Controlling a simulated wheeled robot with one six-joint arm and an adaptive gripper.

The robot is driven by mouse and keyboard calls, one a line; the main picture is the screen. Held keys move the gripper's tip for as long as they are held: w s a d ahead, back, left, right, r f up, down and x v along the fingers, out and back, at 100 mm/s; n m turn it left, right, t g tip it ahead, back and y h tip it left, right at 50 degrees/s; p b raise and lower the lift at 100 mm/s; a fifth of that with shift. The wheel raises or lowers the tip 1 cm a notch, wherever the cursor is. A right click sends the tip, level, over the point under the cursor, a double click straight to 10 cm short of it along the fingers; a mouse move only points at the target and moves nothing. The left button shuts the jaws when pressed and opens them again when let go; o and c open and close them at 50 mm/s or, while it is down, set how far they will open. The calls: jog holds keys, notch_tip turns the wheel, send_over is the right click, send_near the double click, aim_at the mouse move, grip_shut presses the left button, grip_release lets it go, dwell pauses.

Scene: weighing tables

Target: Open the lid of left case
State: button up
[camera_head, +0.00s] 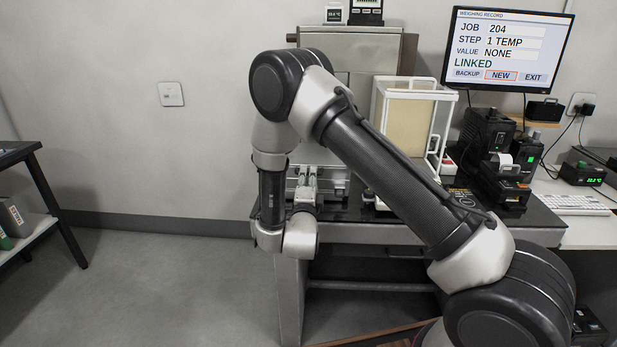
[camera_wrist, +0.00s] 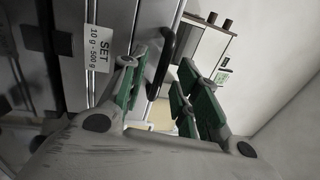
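A silver metal case (camera_head: 340,184) stands on the dark table behind my gripper and is partly hidden by it. It looks shut in the head view. In the wrist view a silver case (camera_wrist: 118,25) fills the left side, with a label reading "SET 10 g - 500 g" and a black handle (camera_wrist: 164,60). My gripper (camera_wrist: 164,64) has green-padded fingers standing apart, one on each side of the handle as seen there. I cannot tell whether the pads touch it. In the head view my gripper (camera_head: 306,180) is at the front of the case.
A white-framed glass enclosure (camera_head: 448,110) stands to the right of the case, with black devices (camera_head: 487,135) further right. A monitor (camera_head: 508,48) hangs behind them. A metal cabinet (camera_head: 350,48) stands at the back. The floor left of the table is clear up to a dark shelf (camera_head: 40,165).

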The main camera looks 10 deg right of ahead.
jog(key=shift+w+d+r, duration=0.1)
jog(key=shift+w+d, duration=0.05)
jog(key=shift+w, duration=0.4)
grip_shut()
jog(key=shift+r, duration=0.15)
